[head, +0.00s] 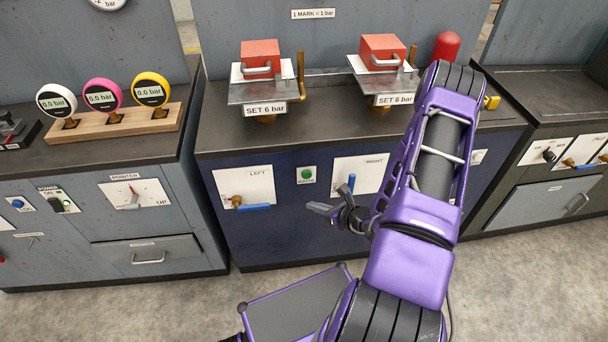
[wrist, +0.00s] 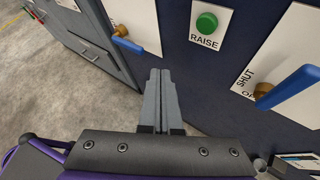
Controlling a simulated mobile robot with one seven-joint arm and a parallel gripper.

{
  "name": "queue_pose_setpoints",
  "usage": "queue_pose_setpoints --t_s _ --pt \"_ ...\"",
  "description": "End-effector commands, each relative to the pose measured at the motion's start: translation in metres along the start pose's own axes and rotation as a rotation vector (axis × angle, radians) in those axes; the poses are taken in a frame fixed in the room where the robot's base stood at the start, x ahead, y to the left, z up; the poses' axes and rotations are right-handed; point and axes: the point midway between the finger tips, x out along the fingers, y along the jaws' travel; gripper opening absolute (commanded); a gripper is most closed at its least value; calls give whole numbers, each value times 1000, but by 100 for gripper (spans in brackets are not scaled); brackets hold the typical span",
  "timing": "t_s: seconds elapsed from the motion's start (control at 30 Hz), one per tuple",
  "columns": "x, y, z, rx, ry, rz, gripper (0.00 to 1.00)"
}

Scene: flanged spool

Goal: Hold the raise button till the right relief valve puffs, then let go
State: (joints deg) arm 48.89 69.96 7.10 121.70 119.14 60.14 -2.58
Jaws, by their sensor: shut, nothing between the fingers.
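The green raise button (head: 307,173) sits on a white plate on the dark blue cabinet front, between the left and right valve plates. In the wrist view the button (wrist: 206,22) is ahead of the fingers, near the top, with a clear gap. My gripper (head: 318,207) is shut and empty, in front of the cabinet just below the button. Its closed fingers also show in the wrist view (wrist: 160,75). The right relief valve (head: 382,55), a red block with a grey handle, stands on the bench top above a "SET 6 bar" label. No puff shows at it.
A left relief valve (head: 260,60) stands on the bench. Three gauges (head: 101,97) read 0.0 bar on a wooden stand. My arm hides part of the right side.

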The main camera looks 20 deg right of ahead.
Motion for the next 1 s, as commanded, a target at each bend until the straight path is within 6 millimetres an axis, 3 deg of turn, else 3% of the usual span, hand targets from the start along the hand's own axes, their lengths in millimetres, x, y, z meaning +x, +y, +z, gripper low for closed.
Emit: queue_pose_setpoints --t_s 0.53,1.0 --pt "4 -6 2 19 -10 -14 0" --pt "46 -38 32 18 -9 -13 0"
